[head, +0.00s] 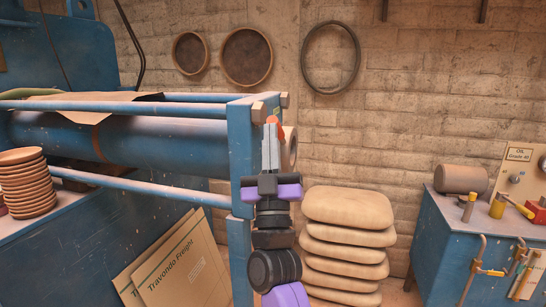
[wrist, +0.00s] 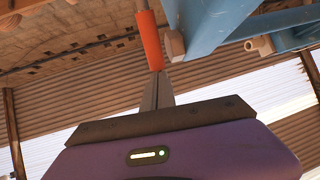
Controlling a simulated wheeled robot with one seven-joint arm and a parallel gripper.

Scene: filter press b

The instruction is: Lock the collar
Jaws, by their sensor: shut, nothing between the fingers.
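An orange handle (head: 272,119) shows just above my fingertips at the right end of the blue press frame (head: 240,140). In the wrist view the handle (wrist: 150,42) is an orange sleeve on a thin grey rod. My gripper (head: 271,130) is shut and empty, pointing up, its tips (wrist: 157,76) at the handle's lower end. I cannot tell whether they touch it. A brownish round part (head: 291,147), possibly the collar, shows right of my fingers. My gripper and the frame hide most of it, so I cannot tell its lock state.
The blue cylinder (head: 180,142) and long rails lie left of my gripper. A stack of tan sacks (head: 348,205) stands right of my arm. A blue workbench (head: 465,235) with tools is farther right. Flat cartons (head: 180,262) lean below the press, and stacked brown discs (head: 25,185) sit left.

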